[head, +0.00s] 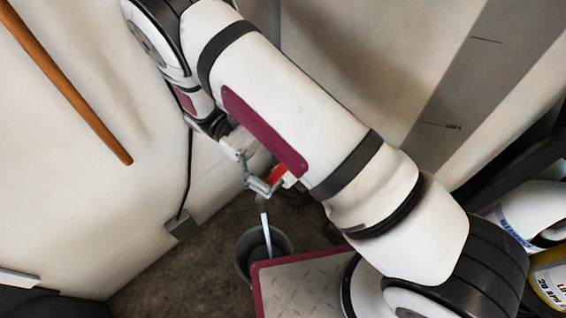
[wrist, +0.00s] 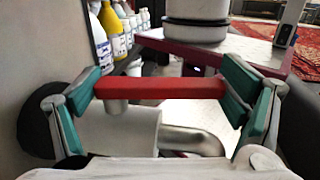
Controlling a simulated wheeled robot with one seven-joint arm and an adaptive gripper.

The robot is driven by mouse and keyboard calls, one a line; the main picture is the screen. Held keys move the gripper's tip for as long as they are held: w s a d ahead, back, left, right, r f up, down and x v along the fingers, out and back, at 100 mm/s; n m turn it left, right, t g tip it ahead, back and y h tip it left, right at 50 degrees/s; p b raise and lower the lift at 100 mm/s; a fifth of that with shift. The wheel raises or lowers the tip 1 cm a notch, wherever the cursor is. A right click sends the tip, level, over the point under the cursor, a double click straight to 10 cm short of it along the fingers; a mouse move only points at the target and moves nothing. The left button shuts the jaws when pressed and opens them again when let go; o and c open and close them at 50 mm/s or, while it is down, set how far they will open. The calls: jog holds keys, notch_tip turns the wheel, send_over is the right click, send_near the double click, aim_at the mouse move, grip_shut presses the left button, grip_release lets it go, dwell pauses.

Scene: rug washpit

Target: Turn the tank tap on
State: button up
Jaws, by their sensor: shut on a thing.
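The tank tap has a red lever (wrist: 160,88), a pale body (wrist: 118,128) and a bent metal spout (wrist: 190,140) in the wrist view. My gripper (wrist: 166,92) has its teal finger pads at the two ends of the lever and is shut on it. The lever lies crosswise, nearly level in that view. In the head view, my gripper (head: 262,182) is at the red lever (head: 278,174), partly hidden by my arm. A pale blue-white stream (head: 266,232) runs from below the tap into a grey bucket (head: 243,262) on the floor.
A brown wooden pole (head: 70,85) leans at the upper left. Bottles (head: 545,280) stand at the lower right, and several bottles (wrist: 112,32) line a shelf in the wrist view. A red patterned rug (wrist: 250,40) lies farther back.

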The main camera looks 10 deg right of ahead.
dwell(0.4)
jog(key=o, duration=1.4)
jog(key=shift+o, duration=0.2)
jog(key=shift+r, duration=4.95)
